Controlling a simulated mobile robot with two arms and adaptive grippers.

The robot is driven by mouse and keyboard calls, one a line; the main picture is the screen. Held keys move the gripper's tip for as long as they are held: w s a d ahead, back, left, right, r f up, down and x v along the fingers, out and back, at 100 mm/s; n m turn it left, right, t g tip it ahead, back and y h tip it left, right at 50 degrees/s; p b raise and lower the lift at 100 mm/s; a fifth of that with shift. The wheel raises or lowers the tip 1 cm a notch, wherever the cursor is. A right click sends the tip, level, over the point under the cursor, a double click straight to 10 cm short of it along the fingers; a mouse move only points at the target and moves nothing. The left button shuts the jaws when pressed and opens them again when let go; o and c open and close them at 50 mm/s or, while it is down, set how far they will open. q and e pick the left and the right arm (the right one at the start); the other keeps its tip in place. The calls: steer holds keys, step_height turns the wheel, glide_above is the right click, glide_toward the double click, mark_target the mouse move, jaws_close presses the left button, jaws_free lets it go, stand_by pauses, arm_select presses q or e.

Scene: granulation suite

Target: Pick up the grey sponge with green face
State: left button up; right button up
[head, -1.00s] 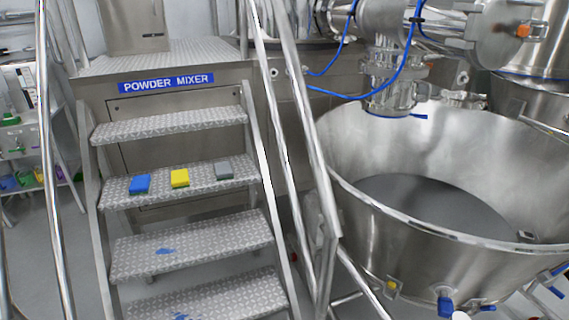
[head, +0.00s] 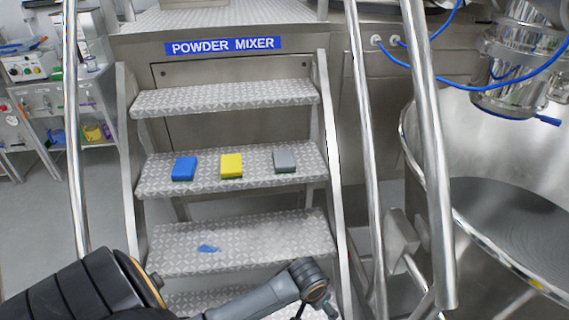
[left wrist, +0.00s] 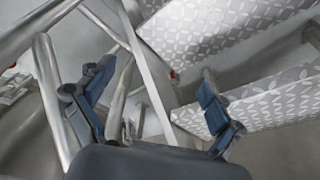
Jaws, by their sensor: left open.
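The grey sponge (head: 285,161) lies flat on a patterned metal step (head: 258,176) in the head view, the rightmost of three sponges. Its green face is hard to make out from here; the grey side is up. My left gripper (head: 318,298) is at the bottom of the head view, in front of the lower steps, below and apart from the sponge. In the left wrist view my left gripper (left wrist: 152,103) is open, with its two blue-grey fingers spread and nothing between them; no sponge shows there. My right gripper is not in view.
A yellow sponge (head: 231,165) and a blue sponge (head: 184,168) lie left of the grey one. Metal handrails (head: 362,150) flank the stairs. A blue scrap (head: 208,248) lies on the step below. A large steel bowl (head: 480,240) stands at right.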

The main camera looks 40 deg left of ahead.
arm_select(q)
steer(key=w+a+r+n+y, duration=0.2)
steer(key=w+a+r, duration=0.6)
steer(key=w, duration=0.3)
steer(key=n+y, duration=0.1)
steer(key=n, duration=0.8)
glide_toward(284, 159)
steer(key=x, duration=0.4)
steer(key=shift+a, duration=0.2)
steer(key=shift+b+x, duration=0.3)
steer(key=shift+x, duration=1.65)
steer(key=shift+w+a+f+y, duration=0.15)
steer(key=shift+w+f+y, duration=0.2)
steer(key=shift+f, duration=0.25)
steer(key=shift+f, duration=0.3)
steer(key=c, duration=1)
